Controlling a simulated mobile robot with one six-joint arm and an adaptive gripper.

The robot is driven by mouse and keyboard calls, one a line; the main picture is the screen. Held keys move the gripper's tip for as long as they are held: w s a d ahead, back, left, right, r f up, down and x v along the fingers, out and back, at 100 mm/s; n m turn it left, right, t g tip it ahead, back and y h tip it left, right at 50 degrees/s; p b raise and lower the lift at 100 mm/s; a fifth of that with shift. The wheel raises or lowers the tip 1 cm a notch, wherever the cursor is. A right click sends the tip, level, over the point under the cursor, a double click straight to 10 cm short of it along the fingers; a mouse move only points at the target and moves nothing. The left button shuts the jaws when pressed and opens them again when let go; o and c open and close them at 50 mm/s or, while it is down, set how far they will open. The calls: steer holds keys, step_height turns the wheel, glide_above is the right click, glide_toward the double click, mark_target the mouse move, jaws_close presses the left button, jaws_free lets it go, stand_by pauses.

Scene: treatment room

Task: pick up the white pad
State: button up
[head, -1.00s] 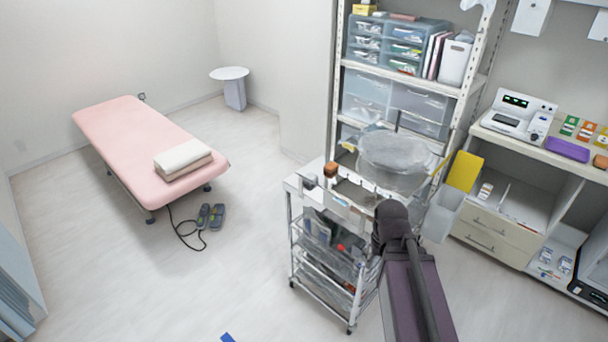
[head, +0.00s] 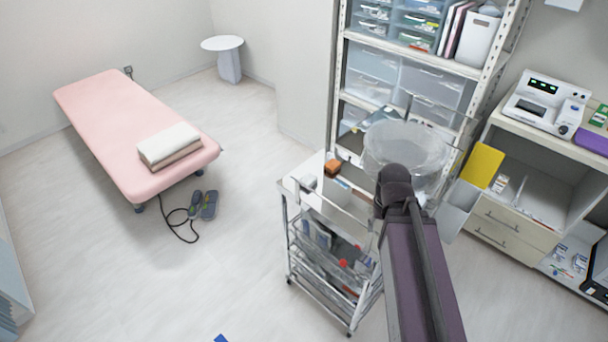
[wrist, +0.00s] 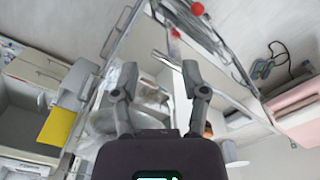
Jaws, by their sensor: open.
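A small white block (head: 309,182), which looks like the white pad, lies on the top of the metal trolley (head: 290,187), left of an orange-brown block (head: 332,168). I cannot be sure it is the pad. My gripper (wrist: 160,76) is open in the wrist view, with nothing seen between its fingers. In the head view my dark arm hides most of the gripper, over the right side of the trolley and apart from the white block. I cannot clearly tell the pad in the wrist view.
A translucent round container (head: 405,148) is beside my arm. Behind the trolley stands a shelf with drawers (head: 430,98); a counter with a white device (head: 540,103) is at right. A pink bed (head: 110,130) with folded towels (head: 168,143) is left.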

steer(key=shift+w+d, duration=0.35)
steer(key=shift+w, duration=0.1)
steer(key=shift+d, duration=0.1)
steer(key=o, duration=0.6)
steer(key=shift+w, duration=0.15)
steer(key=w+a+r+n+p, duration=0.2)
steer(key=w+a+n, duration=0.9)
steer(key=w+n, duration=0.2)
steer(key=w+a+r+n+p, duration=0.1)
steer(key=w+a+n+p, duration=0.1)
steer(key=w+a+n, duration=0.9)
steer(key=w+n, duration=0.2)
steer(key=n, duration=0.2)
steer(key=shift+a+r+n, duration=0.3)
steer(key=shift+r+n, duration=0.1)
steer(key=shift+w+f, duration=0.1)
steer(key=shift+f, duration=0.05)
